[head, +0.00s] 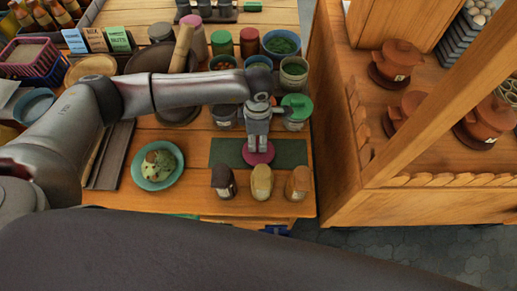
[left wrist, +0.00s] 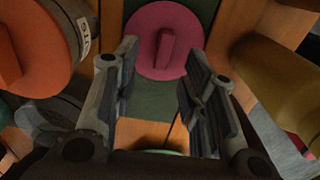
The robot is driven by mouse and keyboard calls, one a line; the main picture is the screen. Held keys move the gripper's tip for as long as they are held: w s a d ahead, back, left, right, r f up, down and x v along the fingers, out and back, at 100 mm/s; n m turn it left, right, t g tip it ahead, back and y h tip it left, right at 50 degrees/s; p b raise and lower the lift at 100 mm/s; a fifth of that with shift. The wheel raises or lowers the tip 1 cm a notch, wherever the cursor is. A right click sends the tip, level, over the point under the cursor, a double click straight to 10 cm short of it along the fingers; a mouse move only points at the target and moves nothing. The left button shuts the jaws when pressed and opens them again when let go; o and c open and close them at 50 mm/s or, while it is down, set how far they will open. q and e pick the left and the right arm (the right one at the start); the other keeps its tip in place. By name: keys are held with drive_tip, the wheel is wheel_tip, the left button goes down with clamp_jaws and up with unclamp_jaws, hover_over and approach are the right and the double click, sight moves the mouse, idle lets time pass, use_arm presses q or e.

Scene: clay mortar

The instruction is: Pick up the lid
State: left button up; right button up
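A round magenta lid (head: 259,157) lies on a dark green mat (head: 289,152) near the front right of the wooden table. In the left wrist view, the lid (left wrist: 180,22) shows a raised ridge handle in its middle. My left gripper (head: 258,147) points down over the lid and covers part of it in the head view. In the left wrist view its two fingers are spread apart with nothing between them, and the ridge shows beyond the gap. I cannot tell whether the fingers touch the lid. My right gripper is not in view.
Three small containers, dark brown (head: 223,181), tan (head: 262,181) and orange (head: 298,183), stand in front of the mat. A teal bowl of food (head: 159,165) is to the left. Several jars and cups, including a green-topped one (head: 297,106), crowd behind the mat.

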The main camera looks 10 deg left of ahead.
sight(258, 148)
use_arm(q)
drive_tip(key=f, duration=0.1)
drive_tip(key=f+p, duration=0.1)
drive_tip(key=f, duration=0.1)
drive_tip(key=shift+s+d+f, duration=0.15)
drive_tip(key=shift+s+f, duration=0.05)
drive_tip(key=shift+f, duration=0.05)
drive_tip(key=shift+f+p, duration=0.3)
drive_tip(key=shift+f, duration=0.25)
clamp_jaws()
